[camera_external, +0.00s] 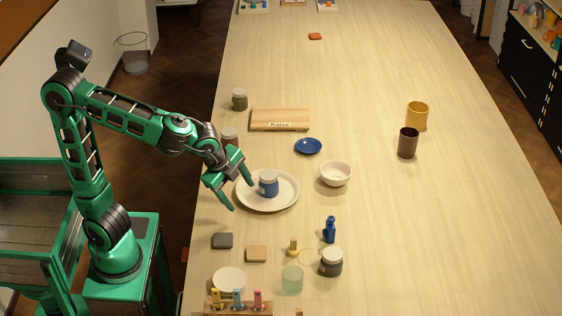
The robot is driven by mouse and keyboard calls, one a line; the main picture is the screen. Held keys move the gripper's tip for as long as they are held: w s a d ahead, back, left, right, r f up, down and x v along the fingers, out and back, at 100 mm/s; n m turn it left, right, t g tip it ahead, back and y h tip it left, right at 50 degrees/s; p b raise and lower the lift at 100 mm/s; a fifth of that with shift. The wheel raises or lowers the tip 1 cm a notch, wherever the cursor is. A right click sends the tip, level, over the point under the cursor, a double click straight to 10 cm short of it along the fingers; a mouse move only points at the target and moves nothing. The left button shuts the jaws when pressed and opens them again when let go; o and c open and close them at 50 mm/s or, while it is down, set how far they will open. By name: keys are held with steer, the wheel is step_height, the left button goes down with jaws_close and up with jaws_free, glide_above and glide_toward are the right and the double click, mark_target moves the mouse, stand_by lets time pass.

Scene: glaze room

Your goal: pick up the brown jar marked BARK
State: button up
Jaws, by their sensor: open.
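A reddish-brown jar with a pale lid (229,135) stands near the table's left edge, partly hidden behind my arm. I cannot read any marking on it. A dark grey-brown jar with a white lid (331,265) stands at the front, and its marking is not readable either. My gripper (240,196) is open and empty, fingers pointing down and right, at the left rim of a white plate (287,199). It is nearer the camera than the reddish-brown jar.
A green jar (239,101) and a wooden board (280,119) are beyond the reddish-brown jar. A blue dish (308,146) and white bowl (335,174) lie right. A dark brown cup (408,144) and yellow cup (417,115) stand farther right. The table's right side is clear.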

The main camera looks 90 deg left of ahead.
steer(key=a+r+m+g+y, duration=0.15)
steer(key=a+m+y, duration=0.45)
steer(key=a, duration=1.5)
steer(key=s+a+r+m+g+y, duration=0.1)
steer(key=s+a+r+m+y, duration=0.4)
steer(key=a+r+y, duration=0.45)
glide_toward(230, 129)
steer(key=shift+s+a+n+h, duration=0.1)
steer(key=shift+a+n+h, duration=0.25)
steer(key=shift+a, duration=0.5)
steer(key=shift+a+f, duration=0.1)
steer(key=shift+f, duration=0.1)
steer(key=a, duration=0.5)
steer(key=shift+w+a+r, duration=0.1)
steer(key=shift+a, duration=1.3)
steer(key=shift+w+a+r, duration=0.1)
steer(key=shift+w+a, duration=0.05)
steer(key=shift+a, duration=1.25)
steer(key=c, duration=1.3)
